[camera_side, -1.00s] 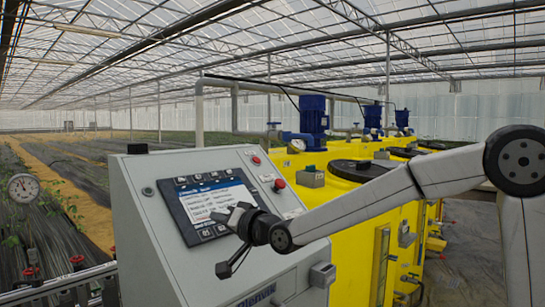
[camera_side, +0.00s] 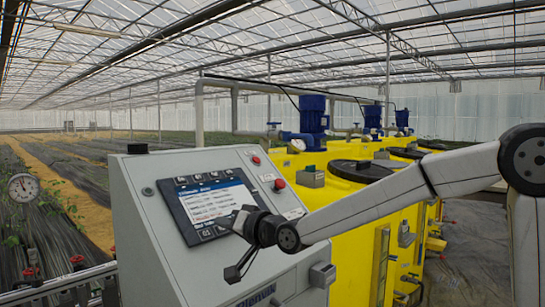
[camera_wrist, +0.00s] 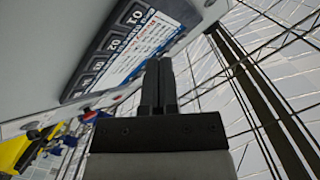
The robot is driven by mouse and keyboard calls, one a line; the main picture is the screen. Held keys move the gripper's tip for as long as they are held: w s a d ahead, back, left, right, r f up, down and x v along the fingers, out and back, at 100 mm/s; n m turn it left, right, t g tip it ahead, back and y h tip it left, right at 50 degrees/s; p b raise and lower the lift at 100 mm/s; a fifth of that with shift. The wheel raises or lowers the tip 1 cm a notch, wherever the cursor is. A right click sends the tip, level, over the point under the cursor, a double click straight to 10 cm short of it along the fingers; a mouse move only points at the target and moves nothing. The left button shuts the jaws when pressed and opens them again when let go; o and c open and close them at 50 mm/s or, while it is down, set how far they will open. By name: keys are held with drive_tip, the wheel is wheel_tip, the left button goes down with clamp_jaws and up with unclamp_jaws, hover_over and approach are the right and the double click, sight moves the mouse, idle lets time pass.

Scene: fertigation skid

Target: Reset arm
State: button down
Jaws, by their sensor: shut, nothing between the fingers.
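My gripper (camera_side: 238,222) is in front of the lower right part of the control panel's screen (camera_side: 210,205) in the side view. Its fingers are shut with nothing between them, and they point toward the panel. In the wrist view the shut fingers (camera_wrist: 158,85) stand upright in the middle, beside the screen (camera_wrist: 135,45) with its column of dark side keys. I cannot tell whether the fingertips touch the panel; they look apart from it in the wrist view.
The grey control cabinet (camera_side: 150,235) carries two red buttons (camera_side: 279,184) at its right. Yellow tanks (camera_side: 345,250) with blue motors (camera_side: 313,115) stand behind my arm. A pressure gauge (camera_side: 24,187) and red valve handles are at the left. Open air lies above the cabinet.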

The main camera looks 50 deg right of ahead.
drive_tip(key=s+d+f+n+g, duration=0.2)
drive_tip(key=s+f+g, duration=0.5)
drive_tip(key=s+f, duration=0.5)
drive_tip(key=s+d+f+n+g+h, duration=0.1)
drive_tip(key=s+d+f+n+g, duration=0.2)
drive_tip(key=s+f, duration=0.9)
wheel_tip(320, 180, down, 3)
drive_tip(key=n+g, duration=0.2)
drive_tip(key=g, duration=0.2)
